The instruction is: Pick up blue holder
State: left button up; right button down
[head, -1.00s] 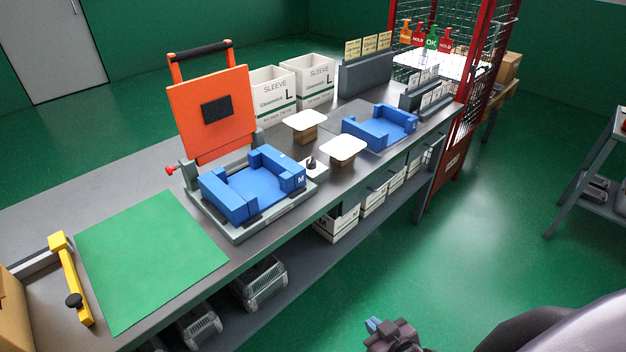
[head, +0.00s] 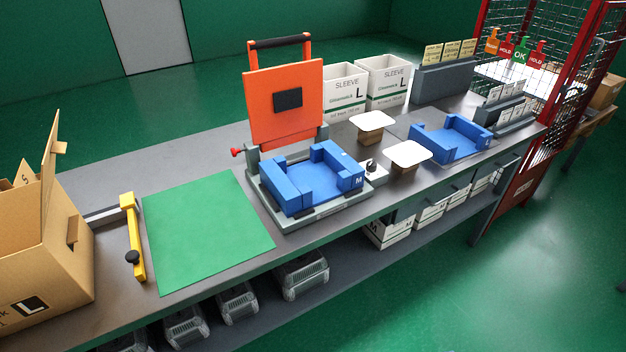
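One blue holder (head: 288,197), marked M, sits in a grey press base (head: 309,218) in the middle of the bench. It is a square tray with raised blue blocks around a flat floor. A second blue holder (head: 453,139) of similar shape lies on the bench farther right. Both look empty. Neither of my grippers shows in the head view now.
An orange press lid (head: 286,118) stands open behind the first holder. Two white-topped blocks, near (head: 408,154) and far (head: 373,121), stand between the holders. A green mat (head: 205,228), yellow-handled tool (head: 134,235) and cardboard box (head: 38,265) lie left. Sleeve boxes (head: 383,84) stand behind.

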aim_at(330, 173)
jog(key=i+l, duration=0.15)
jog(key=l, duration=0.2)
jog(key=i+l, duration=0.15)
jog(key=l, duration=0.15)
jog(key=i+l, duration=0.2)
jog(key=l, duration=0.15)
jog(key=i+l, duration=0.15)
jog(key=l, duration=0.2)
jog(key=i+l+u, duration=0.1)
jog(key=u, duration=0.3)
jog(key=l+u, duration=0.45)
jog(key=j, duration=0.1)
